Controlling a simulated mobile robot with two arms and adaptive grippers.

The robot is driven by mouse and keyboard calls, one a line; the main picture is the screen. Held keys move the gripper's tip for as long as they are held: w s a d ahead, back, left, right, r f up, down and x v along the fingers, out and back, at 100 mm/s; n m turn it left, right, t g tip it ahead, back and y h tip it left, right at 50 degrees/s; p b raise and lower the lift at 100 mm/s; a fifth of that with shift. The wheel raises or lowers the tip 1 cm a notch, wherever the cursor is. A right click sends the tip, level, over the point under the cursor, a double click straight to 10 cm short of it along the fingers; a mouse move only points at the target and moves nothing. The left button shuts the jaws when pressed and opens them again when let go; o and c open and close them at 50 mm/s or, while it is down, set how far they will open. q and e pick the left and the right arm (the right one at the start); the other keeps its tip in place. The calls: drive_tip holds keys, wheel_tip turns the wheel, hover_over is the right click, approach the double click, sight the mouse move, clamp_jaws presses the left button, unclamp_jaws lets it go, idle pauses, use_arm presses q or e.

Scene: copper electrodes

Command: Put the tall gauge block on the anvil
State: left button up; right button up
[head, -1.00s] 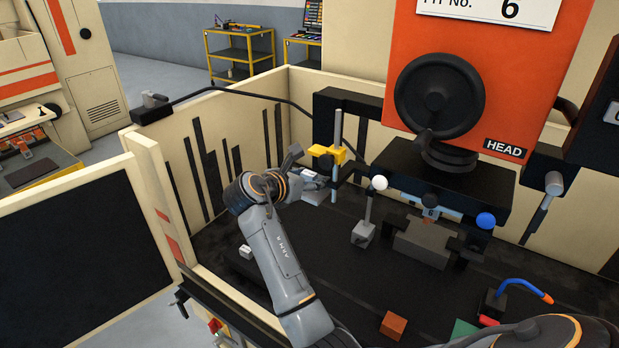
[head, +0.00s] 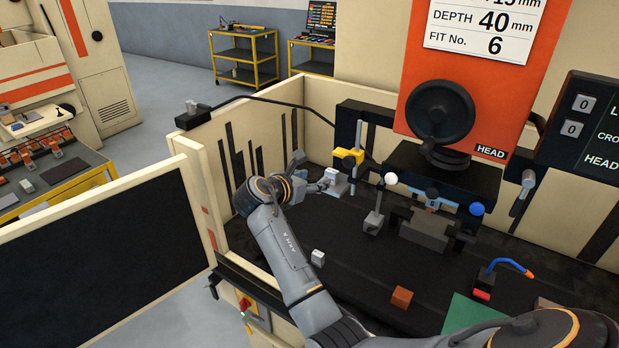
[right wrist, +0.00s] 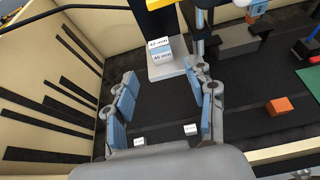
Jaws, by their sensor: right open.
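The tall gauge block (right wrist: 160,51), pale with labels that seem to read 40 mm, stands on the light grey anvil (right wrist: 158,73) in the right wrist view. Both also show small in the head view, the anvil beside the yellow clamp. My right gripper (right wrist: 161,76) is open, its blue-padded fingers spread to either side. The block lies beyond the fingertips, in the gap's line, and I see no finger touching it. In the head view the right gripper (head: 324,184) is just left of the anvil. My left gripper is not in view.
Two small white labelled blocks (right wrist: 139,141) (right wrist: 190,129) lie on the black bed. A yellow clamp on a post (head: 347,157), a stand with a white ball (head: 391,179) and a grey vise (head: 424,228) are near. An orange block (head: 401,297) sits at the front.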

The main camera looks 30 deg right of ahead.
drive_tip(key=s+a+f+m+t+y, duration=0.1)
drive_tip(key=a+f+m+t+y, duration=0.65)
drive_tip(key=a, duration=0.55)
drive_tip(key=s+a+f+m+g+y, duration=0.15)
drive_tip(key=s+f, duration=0.25)
drive_tip(key=f, duration=0.8)
drive_tip(key=s+a+f+m+g+y, duration=0.1)
drive_tip(key=s+a+f+m+y, duration=0.2)
drive_tip(key=f, duration=0.9)
drive_tip(key=s+a+f+m+g, duration=0.15)
drive_tip(key=s+f+g, duration=0.25)
drive_tip(key=s+f, duration=1.45)
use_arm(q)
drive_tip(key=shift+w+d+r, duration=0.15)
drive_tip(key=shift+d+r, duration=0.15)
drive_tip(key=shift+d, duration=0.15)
use_arm(e)
drive_tip(key=s+d+f+m+g, duration=0.1)
drive_tip(key=s+f, duration=0.4)
drive_tip(key=s, duration=0.9)
drive_tip(key=s+d+f+m+g, duration=0.1)
drive_tip(key=s+f+m+g, duration=0.3)
drive_tip(key=s, duration=1)
drive_tip(key=shift+s+d+f+m+y, duration=0.2)
drive_tip(key=shift+f+m+y, duration=0.1)
drive_tip(key=shift+f+m, duration=0.35)
